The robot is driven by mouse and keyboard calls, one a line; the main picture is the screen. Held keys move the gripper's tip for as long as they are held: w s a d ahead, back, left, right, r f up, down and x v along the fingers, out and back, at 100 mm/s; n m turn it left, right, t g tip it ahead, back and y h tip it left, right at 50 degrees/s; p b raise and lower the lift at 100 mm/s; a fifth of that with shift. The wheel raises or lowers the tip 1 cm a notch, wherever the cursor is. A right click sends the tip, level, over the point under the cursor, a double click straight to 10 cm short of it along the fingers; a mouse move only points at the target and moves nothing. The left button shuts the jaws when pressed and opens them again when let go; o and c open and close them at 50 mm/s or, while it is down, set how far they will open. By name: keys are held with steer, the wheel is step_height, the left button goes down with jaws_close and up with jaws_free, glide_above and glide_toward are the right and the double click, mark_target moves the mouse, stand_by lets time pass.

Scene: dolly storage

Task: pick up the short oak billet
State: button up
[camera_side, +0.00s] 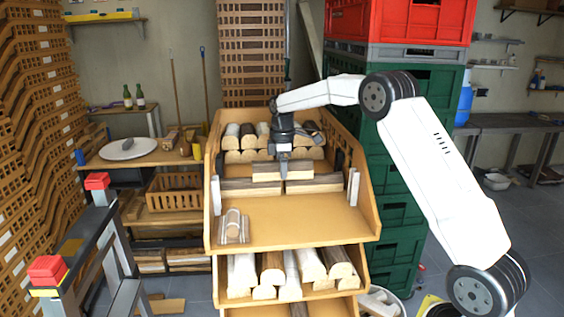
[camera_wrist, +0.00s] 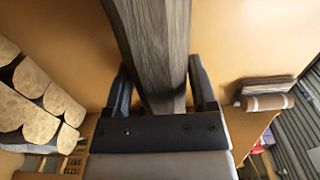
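My gripper (camera_side: 284,172) points down over the upper shelf tray, at the short billets lying crosswise there. In the wrist view its two dark fingers (camera_wrist: 162,88) stand on either side of a grey, bark-sided billet (camera_wrist: 155,45), close to its sides. I cannot tell whether they press on it. In the side view, a pale upper billet (camera_side: 266,173) lies above two lower ones, a left one (camera_side: 248,187) and a right one (camera_side: 315,185). My fingers hide part of this stack. I cannot tell which piece is the short oak billet.
Rounded logs (camera_side: 247,155) are stacked at the back of the tray; log ends (camera_wrist: 30,105) show left in the wrist view. A small log in a cradle (camera_side: 233,226) sits front left. The tray's front floor (camera_side: 295,222) is clear. Green crates (camera_side: 400,170) stand close on the right.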

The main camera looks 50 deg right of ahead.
jaws_close()
steer(key=shift+r, duration=0.15)
steer(key=shift+r, duration=0.75)
steer(key=s+a+r, duration=0.4)
steer(key=s+r, duration=0.7)
steer(key=s, duration=0.2)
steer(key=shift+s+r, duration=0.15)
